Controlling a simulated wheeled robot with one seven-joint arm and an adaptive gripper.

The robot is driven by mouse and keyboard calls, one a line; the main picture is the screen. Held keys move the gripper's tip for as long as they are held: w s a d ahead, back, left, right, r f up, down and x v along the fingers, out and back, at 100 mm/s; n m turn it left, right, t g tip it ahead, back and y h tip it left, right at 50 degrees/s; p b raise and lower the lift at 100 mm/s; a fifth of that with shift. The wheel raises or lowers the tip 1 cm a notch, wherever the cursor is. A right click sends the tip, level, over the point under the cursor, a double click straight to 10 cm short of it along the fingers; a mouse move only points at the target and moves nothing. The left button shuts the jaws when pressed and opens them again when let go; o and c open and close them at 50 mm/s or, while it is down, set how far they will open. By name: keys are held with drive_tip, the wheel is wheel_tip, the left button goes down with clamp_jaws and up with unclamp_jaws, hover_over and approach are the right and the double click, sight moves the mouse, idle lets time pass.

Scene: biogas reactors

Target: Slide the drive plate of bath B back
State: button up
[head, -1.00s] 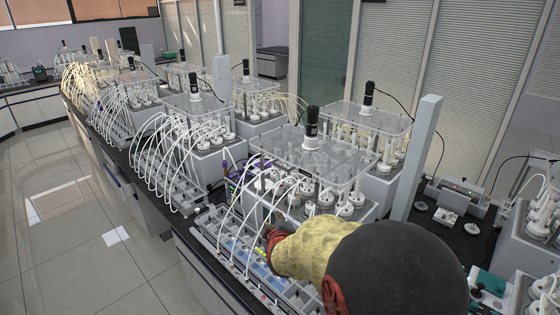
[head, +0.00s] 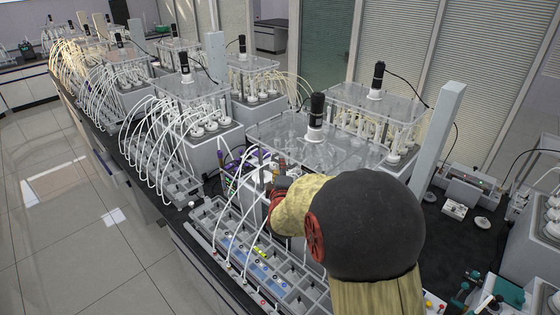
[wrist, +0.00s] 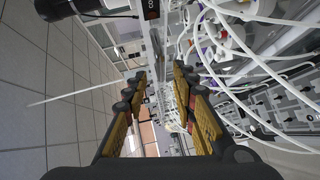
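The nearest bath carries a clear drive plate (head: 275,129) with a black motor (head: 316,118) standing upright on it. I cannot read a letter marking this bath as B. My gripper (head: 271,177) is at the plate's front left, close to its edge; whether it touches cannot be told. My arm hides the front of the bath and most of its bottles. In the wrist view my gripper (wrist: 160,76) has its two fingers apart, with nothing clearly held between them.
White tubes (wrist: 250,60) crowd the right of the wrist view. A grey tray of cells (head: 250,250) lies below my arm along the bench's front edge. More baths with clear plates (head: 192,100) stand behind and left. A grey post (head: 440,140) rises at right. The floor at left is clear.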

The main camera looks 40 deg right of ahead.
drive_tip(key=shift+p+x, duration=0.35)
drive_tip(key=shift+x, duration=2.3)
drive_tip(key=shift+f, duration=0.1)
drive_tip(key=shift+c, duration=1.4)
drive_tip(key=shift+a, duration=0.1)
drive_tip(key=c, duration=0.4)
clamp_jaws()
